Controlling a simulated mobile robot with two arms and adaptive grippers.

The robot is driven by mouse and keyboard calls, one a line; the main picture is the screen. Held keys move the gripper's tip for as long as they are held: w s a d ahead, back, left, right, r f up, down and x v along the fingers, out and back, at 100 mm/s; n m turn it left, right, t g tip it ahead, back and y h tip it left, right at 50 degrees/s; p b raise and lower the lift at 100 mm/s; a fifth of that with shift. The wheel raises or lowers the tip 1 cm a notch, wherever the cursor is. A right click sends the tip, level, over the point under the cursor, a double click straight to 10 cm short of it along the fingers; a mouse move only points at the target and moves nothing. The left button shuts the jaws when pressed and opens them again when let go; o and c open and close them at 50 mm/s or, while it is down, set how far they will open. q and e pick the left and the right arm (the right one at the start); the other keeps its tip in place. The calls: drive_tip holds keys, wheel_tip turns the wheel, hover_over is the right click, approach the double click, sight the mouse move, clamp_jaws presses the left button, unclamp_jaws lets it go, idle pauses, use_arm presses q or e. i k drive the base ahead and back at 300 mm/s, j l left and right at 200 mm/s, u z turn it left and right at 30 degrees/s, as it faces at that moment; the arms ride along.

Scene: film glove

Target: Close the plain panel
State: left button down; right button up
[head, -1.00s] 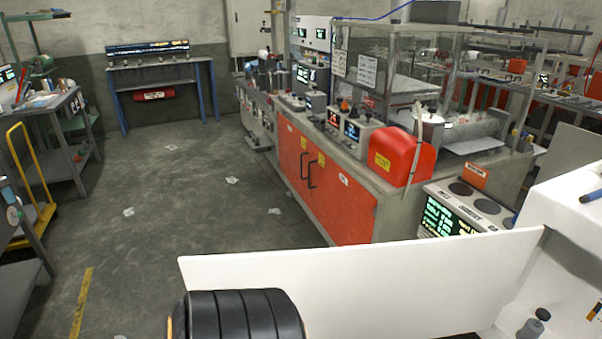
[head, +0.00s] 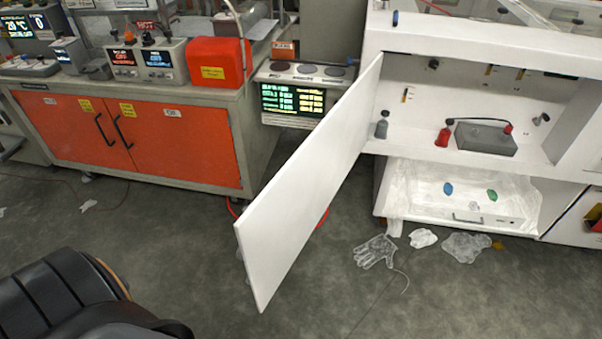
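The plain panel (head: 305,195) is a flat white door, swung wide open from the left side of a white cabinet (head: 470,40). It slants from the cabinet's left edge toward me and down to the left, with nothing touching it. The cabinet's upper compartment (head: 410,125) stands open behind it. No gripper fingers are in view.
A red bottle (head: 444,137), a grey bottle (head: 381,127) and a grey box (head: 486,138) stand in the compartment. Below is a plastic-lined drawer (head: 465,215). A clear glove (head: 377,252) and crumpled film (head: 466,247) lie on the floor. A bench with orange doors (head: 130,135) stands left.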

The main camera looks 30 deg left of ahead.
sight(272, 232)
drive_tip(key=k+j+z, duration=0.1)
drive_tip(key=j+z, duration=0.2)
drive_tip(key=j, duration=1.55)
drive_tip(key=k+j, duration=0.2)
drive_tip(key=k, duration=0.3)
